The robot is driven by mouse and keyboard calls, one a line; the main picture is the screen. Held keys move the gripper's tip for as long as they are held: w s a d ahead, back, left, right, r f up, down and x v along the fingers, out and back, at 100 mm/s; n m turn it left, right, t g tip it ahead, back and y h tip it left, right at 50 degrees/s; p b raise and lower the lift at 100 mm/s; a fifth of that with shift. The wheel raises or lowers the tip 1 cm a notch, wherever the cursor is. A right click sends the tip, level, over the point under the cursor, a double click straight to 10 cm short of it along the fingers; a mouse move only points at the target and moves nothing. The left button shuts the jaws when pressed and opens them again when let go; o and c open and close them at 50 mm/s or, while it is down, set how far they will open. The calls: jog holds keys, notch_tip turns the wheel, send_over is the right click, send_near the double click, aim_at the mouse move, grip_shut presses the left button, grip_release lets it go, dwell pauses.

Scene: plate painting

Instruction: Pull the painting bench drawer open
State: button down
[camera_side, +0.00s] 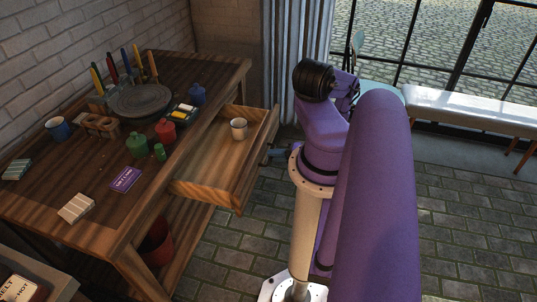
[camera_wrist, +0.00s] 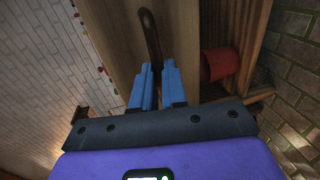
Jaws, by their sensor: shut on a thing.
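The painting bench drawer (camera_side: 205,182) stands pulled out from the wooden bench (camera_side: 45,200), its inside in view. A small white cup (camera_side: 238,128) stands in it. In the wrist view the drawer's front (camera_wrist: 118,50) shows with a dark curved handle (camera_wrist: 150,35). My gripper (camera_wrist: 157,72) has blue fingers, shut on the near end of this handle. In the side view only a bit of the blue fingers (camera_side: 276,152) shows at the drawer front; my arm hides the rest.
Paint jars (camera_side: 136,145), a grey turntable (camera_side: 140,100), brushes and a blue mug (camera_side: 58,128) stand on the bench top. A red bucket (camera_side: 157,243) is below; it also shows in the wrist view (camera_wrist: 218,65). The paved floor (camera_side: 235,245) before the bench is clear.

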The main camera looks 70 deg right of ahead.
jog(key=shift+s+d, duration=0.1)
jog(key=shift+s, duration=0.05)
jog(key=c, duration=1.2)
grip_release()
jog(key=v, duration=1.7)
jog(key=shift+s, duration=0.2)
jog(key=shift+r, duration=0.1)
